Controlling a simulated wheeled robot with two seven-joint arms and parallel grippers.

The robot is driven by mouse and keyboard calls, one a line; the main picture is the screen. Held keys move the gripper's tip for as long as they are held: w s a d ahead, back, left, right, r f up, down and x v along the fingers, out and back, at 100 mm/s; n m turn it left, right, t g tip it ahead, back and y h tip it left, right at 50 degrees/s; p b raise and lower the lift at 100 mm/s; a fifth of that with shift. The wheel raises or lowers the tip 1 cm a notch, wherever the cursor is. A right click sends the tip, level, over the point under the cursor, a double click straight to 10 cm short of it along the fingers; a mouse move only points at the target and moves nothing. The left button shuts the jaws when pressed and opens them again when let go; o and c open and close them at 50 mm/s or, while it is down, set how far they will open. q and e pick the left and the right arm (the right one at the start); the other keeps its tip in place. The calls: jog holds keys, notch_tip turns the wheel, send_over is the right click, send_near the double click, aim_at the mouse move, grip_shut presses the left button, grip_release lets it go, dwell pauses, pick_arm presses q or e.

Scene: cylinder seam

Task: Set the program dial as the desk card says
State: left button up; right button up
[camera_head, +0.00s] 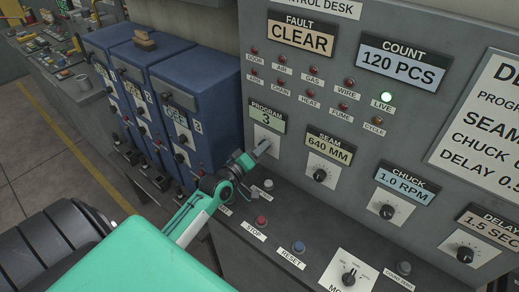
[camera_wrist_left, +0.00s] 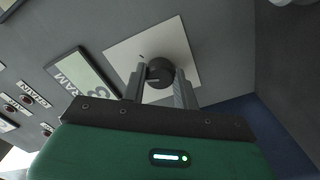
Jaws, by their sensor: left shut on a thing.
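My left gripper (camera_head: 262,149) reaches the PROGRAM dial's pale plate (camera_head: 268,138) on the upright panel. In the left wrist view my left gripper (camera_wrist_left: 158,82) has its two fingers on either side of the dark round program dial (camera_wrist_left: 162,67), shut on it. In the head view the dial itself is hidden by the gripper. The program display (camera_head: 266,117) above it reads 3. The desk card (camera_head: 490,125) is cut off at the right edge; its program number is not visible. My right gripper is in neither view.
The SEAM knob (camera_head: 320,175) under 640 MM, the CHUCK knob (camera_head: 387,212) and the DELAY knob (camera_head: 465,254) stand to the right. A red STOP button (camera_head: 262,221) and blue RESET button (camera_head: 298,247) sit below. Blue cabinets (camera_head: 195,95) stand at left.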

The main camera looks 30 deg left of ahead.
pick_arm(q)
jog(key=shift+f, duration=0.1)
dwell(0.4)
jog(key=o, duration=1)
jog(key=shift+s+a+b, duration=0.15)
jog(key=shift+s+b, duration=0.5)
jog(key=shift+s, duration=1.65)
jog(key=shift+s+a+b, duration=0.2)
jog(key=shift+s+b, duration=0.5)
jog(key=shift+s, duration=1.65)
jog(key=shift+s+a+b, duration=0.15)
jog(key=shift+s+b, duration=0.5)
jog(key=shift+s, duration=1.65)
